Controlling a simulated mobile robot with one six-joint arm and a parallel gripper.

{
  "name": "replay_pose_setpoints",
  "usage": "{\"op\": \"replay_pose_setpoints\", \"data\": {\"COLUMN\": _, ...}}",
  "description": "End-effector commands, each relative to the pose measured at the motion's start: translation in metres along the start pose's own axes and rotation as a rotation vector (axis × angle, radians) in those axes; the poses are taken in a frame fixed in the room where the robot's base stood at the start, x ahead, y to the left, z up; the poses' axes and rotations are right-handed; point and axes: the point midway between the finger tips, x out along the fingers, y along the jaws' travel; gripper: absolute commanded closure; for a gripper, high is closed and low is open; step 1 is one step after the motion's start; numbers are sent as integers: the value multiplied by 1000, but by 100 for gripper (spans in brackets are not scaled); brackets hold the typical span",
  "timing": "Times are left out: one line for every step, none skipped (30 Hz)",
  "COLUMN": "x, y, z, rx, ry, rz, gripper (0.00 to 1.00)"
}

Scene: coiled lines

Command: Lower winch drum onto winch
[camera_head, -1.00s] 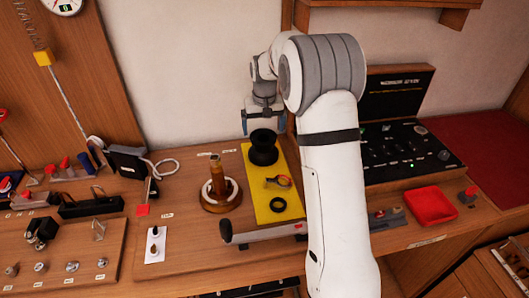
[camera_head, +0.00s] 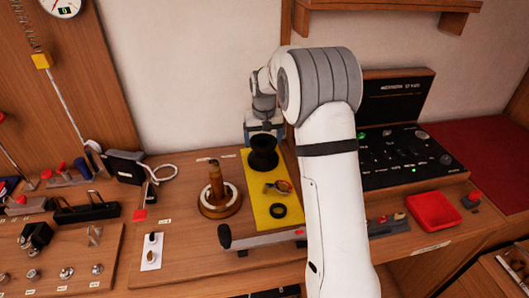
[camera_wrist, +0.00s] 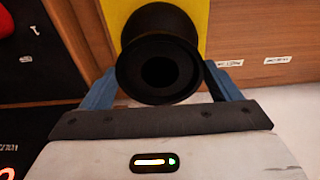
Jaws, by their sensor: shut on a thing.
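The black winch drum (camera_head: 263,158), a spool with flared ends, stands upright on the yellow mat (camera_head: 256,188). My gripper (camera_head: 263,138) is at its back side. In the wrist view the drum (camera_wrist: 158,65) sits between the blue fingers of my gripper (camera_wrist: 162,88), which are shut on it; the contact is partly hidden. The winch (camera_head: 218,180) is a brown-gold upright post on a round base with a pale ring, to the left of the mat. No drum is around its post.
A small orange-handled tool (camera_head: 278,188) and a black ring (camera_head: 278,211) lie on the mat in front of the drum. A winch handle (camera_head: 265,238) lies along the front. A red tray (camera_head: 433,211) and a dark control panel (camera_head: 405,155) are at right.

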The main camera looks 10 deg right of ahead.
Motion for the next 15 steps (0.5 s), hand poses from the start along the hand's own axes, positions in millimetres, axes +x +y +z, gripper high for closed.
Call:
{"op": "replay_pose_setpoints", "data": {"x": 0, "y": 0, "z": 0, "rx": 0, "ry": 0, "rz": 0, "gripper": 42}}
{"op": "replay_pose_setpoints", "data": {"x": 0, "y": 0, "z": 0, "rx": 0, "ry": 0, "rz": 0, "gripper": 45}}
{"op": "replay_pose_setpoints", "data": {"x": 0, "y": 0, "z": 0, "rx": 0, "ry": 0, "rz": 0, "gripper": 48}}
{"op": "replay_pose_setpoints", "data": {"x": -1, "y": 0, "z": -1, "rx": 0, "ry": 3, "rz": 0, "gripper": 49}}
{"op": "replay_pose_setpoints", "data": {"x": -1, "y": 0, "z": -1, "rx": 0, "ry": 3, "rz": 0, "gripper": 49}}
{"op": "replay_pose_setpoints", "data": {"x": -2, "y": 0, "z": -1, "rx": 0, "ry": 3, "rz": 0, "gripper": 49}}
{"op": "replay_pose_setpoints", "data": {"x": -2, "y": 0, "z": -1, "rx": 0, "ry": 3, "rz": 0, "gripper": 49}}
{"op": "replay_pose_setpoints", "data": {"x": -2, "y": 0, "z": -1, "rx": 0, "ry": 3, "rz": 0, "gripper": 49}}
{"op": "replay_pose_setpoints", "data": {"x": -3, "y": 0, "z": -1, "rx": 0, "ry": 3, "rz": 0, "gripper": 49}}
{"op": "replay_pose_setpoints", "data": {"x": -4, "y": 0, "z": -1, "rx": 0, "ry": 3, "rz": 0, "gripper": 49}}
{"op": "replay_pose_setpoints", "data": {"x": -4, "y": 0, "z": -1, "rx": 0, "ry": 3, "rz": 0, "gripper": 50}}
{"op": "replay_pose_setpoints", "data": {"x": -5, "y": 0, "z": -1, "rx": 0, "ry": 3, "rz": 0, "gripper": 50}}
{"op": "replay_pose_setpoints", "data": {"x": -6, "y": 0, "z": -1, "rx": 0, "ry": 3, "rz": 0, "gripper": 50}}
{"op": "replay_pose_setpoints", "data": {"x": -7, "y": 0, "z": -1, "rx": 0, "ry": 3, "rz": 0, "gripper": 50}}
{"op": "replay_pose_setpoints", "data": {"x": -8, "y": 0, "z": -2, "rx": 0, "ry": 3, "rz": 0, "gripper": 50}}
